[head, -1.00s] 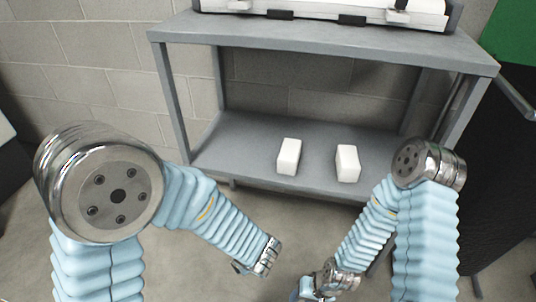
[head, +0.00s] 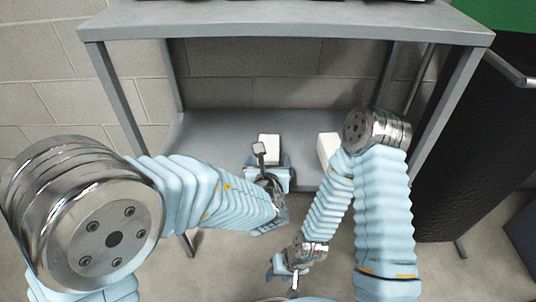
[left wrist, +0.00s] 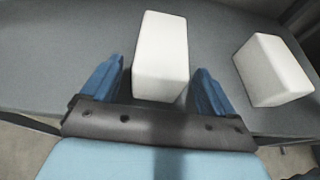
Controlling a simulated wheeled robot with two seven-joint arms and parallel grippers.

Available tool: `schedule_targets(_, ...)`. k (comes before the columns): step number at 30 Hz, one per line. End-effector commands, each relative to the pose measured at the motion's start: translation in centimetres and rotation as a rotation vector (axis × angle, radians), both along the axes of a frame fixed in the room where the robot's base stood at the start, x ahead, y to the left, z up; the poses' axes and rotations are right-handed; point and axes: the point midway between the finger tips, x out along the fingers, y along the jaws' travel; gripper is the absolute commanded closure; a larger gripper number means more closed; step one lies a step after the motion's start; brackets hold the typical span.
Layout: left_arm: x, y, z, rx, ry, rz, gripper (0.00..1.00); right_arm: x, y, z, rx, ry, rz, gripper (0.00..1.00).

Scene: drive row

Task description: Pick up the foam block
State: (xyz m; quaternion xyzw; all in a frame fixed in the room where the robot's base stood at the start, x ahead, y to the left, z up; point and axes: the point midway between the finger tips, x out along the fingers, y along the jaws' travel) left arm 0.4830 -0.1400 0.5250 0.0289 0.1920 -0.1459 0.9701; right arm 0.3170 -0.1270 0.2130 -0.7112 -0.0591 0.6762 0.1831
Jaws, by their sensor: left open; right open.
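Two white foam blocks stand on the lower shelf. The left block (head: 269,146) is in front of my left gripper (head: 269,163), which partly covers it in the head view. In the left wrist view this block (left wrist: 160,55) lies between the open blue fingers of my left gripper (left wrist: 160,85), with a gap on each side. The right block (head: 328,148) is partly hidden by my right arm in the head view; in the left wrist view it (left wrist: 272,70) is right of the fingers. My right gripper (head: 283,268) is low in front of the shelf, open and empty.
The grey lower shelf (head: 215,128) is bare around the blocks. The upper shelf (head: 280,22) hangs above them, with legs (head: 118,98) at the sides. A black panel (head: 475,150) stands at the right.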

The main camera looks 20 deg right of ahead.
Motion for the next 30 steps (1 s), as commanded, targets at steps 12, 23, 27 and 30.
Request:
schedule_targets(12,4.0,-1.1,-1.9,0.001,0.002,0.001,0.12,0.0,0.0,-0.2,0.001,0.000,0.000,0.57)
schedule_targets(23,4.0,-1.0,-1.8,0.001,0.002,0.001,0.47,0.0,0.0,-0.2,0.000,0.000,0.000,0.57)
schedule_targets(27,4.0,-1.0,-1.8,0.000,0.001,0.001,0.66,0.0,0.0,-0.2,0.000,0.000,0.000,0.57)
schedule_targets(30,3.9,-1.0,-1.8,0.000,0.001,0.001,0.67,0.0,0.0,-0.2,0.000,0.000,0.000,0.57)
